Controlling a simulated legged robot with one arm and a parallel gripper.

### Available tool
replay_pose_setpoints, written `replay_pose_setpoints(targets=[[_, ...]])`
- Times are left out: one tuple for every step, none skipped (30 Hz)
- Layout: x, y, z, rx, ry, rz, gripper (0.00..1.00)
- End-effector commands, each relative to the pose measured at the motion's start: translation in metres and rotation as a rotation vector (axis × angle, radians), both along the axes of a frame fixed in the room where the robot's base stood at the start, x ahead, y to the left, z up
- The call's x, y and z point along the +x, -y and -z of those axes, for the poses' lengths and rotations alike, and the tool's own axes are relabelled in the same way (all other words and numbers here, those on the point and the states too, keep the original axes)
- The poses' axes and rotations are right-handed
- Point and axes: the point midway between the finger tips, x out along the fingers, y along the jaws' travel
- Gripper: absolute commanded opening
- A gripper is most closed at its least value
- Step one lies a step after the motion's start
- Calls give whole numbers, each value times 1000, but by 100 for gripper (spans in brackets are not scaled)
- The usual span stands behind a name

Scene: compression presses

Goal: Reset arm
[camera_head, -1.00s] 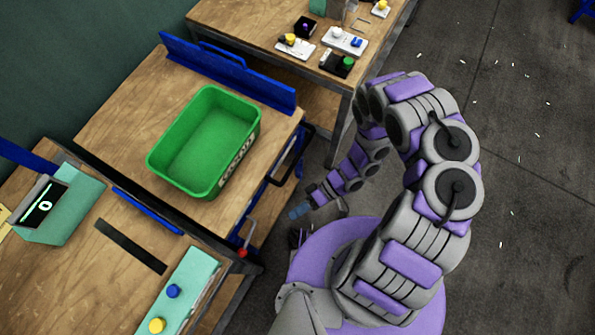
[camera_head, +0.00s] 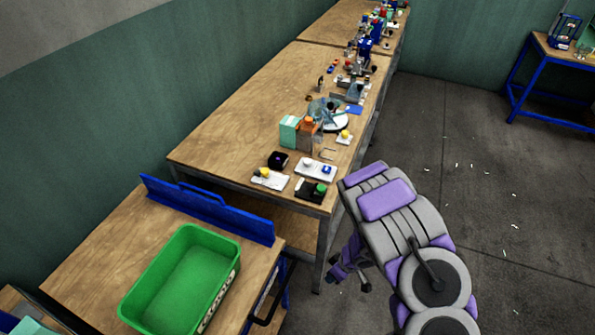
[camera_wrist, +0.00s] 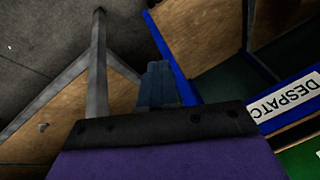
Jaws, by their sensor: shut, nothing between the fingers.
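My arm, grey and purple, is folded at the lower right of the head view, beside the wooden benches. In the wrist view my gripper (camera_wrist: 158,84) shows its blue-grey fingers together at the centre, with nothing between them. It points down past bench edges and table legs.
A green bin (camera_head: 150,302) stands on the near bench (camera_head: 75,262), which has a blue back rail (camera_head: 215,212). A long bench (camera_head: 235,130) holds several small devices and buttons. A blue-framed table (camera_head: 560,72) is far right. Open floor (camera_head: 500,160) lies right of my arm.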

Motion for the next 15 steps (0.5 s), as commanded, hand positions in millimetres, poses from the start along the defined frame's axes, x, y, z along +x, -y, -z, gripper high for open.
replay_pose_setpoints(targets=[[22, 18, -16, -63, 61, 30, 0], [33, 29, -26, -105, 94, 50, 0], [46, 44, -39, -156, 134, 76, 0], [56, 55, -49, -196, 163, 96, 0], [65, 67, -61, -235, 192, 119, 0], [74, 80, -76, -281, 225, 150, 0], [81, 91, -89, -319, 249, 172, 0], [87, 100, -102, -353, 273, 195, 0], [93, 114, -119, -400, 300, 228, 0], [97, 123, -133, -431, 319, 254, 0], [100, 131, -147, -462, 337, 280, 0], [101, 143, -164, -503, 354, 314, 0], [101, 150, -177, -531, 367, 341, 0], [100, 159, -191, -560, 377, 370, 0], [98, 167, -207, -592, 387, 407, 0]])
